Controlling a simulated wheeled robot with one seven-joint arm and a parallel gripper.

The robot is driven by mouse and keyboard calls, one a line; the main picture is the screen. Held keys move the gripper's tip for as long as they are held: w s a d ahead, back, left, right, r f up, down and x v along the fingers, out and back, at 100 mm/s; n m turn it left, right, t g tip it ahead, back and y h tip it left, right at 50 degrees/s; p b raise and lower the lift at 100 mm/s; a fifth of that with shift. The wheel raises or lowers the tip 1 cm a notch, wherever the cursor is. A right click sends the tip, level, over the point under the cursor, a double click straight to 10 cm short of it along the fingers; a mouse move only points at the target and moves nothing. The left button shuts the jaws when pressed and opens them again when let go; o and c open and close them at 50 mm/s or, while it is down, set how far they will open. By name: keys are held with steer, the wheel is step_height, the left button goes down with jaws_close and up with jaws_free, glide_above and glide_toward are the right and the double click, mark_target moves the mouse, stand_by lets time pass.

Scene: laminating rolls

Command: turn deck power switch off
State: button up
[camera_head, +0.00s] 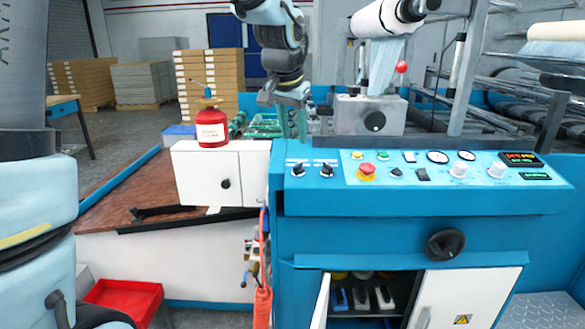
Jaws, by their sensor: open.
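The blue machine deck (440,201) has a sloped control panel with several controls. Two black rotary switches (327,169) sit at its left end. My gripper (292,132) points down behind the panel's left end, above and apart from the rotary switches. It is open, with nothing visible between the fingers.
A red emergency button (367,172) is on the panel. A grey box with a black knob (374,121) stands behind it. A red can (211,127) stands on the white cabinet (196,177) at left. Rollers fill the back right. Below, an open cupboard (461,297) holds tools.

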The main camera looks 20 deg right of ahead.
mark_target(298, 164)
steer(key=p+x, duration=0.1)
steer(key=x, duration=0.8)
steer(key=shift+w+f, duration=0.1)
steer(key=shift+f, duration=0.15)
jaws_close()
